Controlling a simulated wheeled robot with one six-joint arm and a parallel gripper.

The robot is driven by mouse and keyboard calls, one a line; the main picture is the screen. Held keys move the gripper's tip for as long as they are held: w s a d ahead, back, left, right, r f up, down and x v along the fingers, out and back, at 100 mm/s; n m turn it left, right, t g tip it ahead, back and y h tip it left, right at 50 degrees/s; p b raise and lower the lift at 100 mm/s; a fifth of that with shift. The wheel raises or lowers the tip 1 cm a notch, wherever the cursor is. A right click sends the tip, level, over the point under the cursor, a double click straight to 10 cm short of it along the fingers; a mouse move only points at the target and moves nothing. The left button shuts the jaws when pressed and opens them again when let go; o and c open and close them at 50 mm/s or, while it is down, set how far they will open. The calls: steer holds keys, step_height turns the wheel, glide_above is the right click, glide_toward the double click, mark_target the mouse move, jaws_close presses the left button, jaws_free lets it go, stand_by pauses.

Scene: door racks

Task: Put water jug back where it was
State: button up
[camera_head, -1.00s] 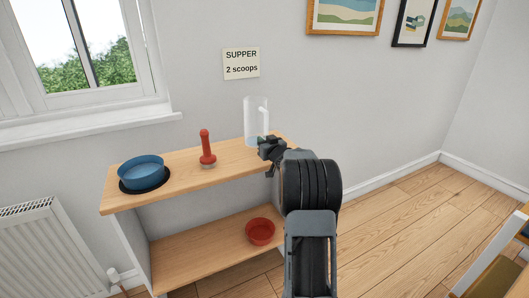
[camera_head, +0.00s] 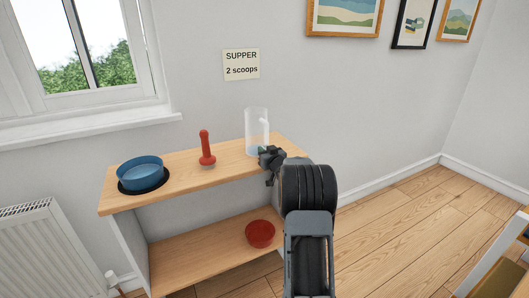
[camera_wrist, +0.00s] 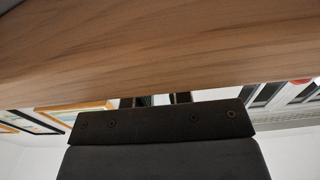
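The clear water jug (camera_head: 257,124) is upright at the right end of the wooden rack's top shelf (camera_head: 220,158), in the head view. A little bluish water shows near its base. My gripper (camera_head: 266,156) is at the jug's lower right side and appears shut on it. My gripper hides part of the jug's base, so I cannot tell whether it touches the shelf. In the wrist view, the dark fingers (camera_wrist: 160,100) show only partly, under a wooden surface (camera_wrist: 150,45); the jug is not clear there.
A blue bowl (camera_head: 141,172) sits on a dark round mat at the shelf's left. A red upright object (camera_head: 206,150) stands mid-shelf. A red bowl (camera_head: 260,234) is on the lower shelf. A wall note (camera_head: 241,64) reads "SUPPER 2 scoops".

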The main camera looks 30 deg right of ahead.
steer(key=o, duration=0.5)
steer(key=shift+c, duration=0.2)
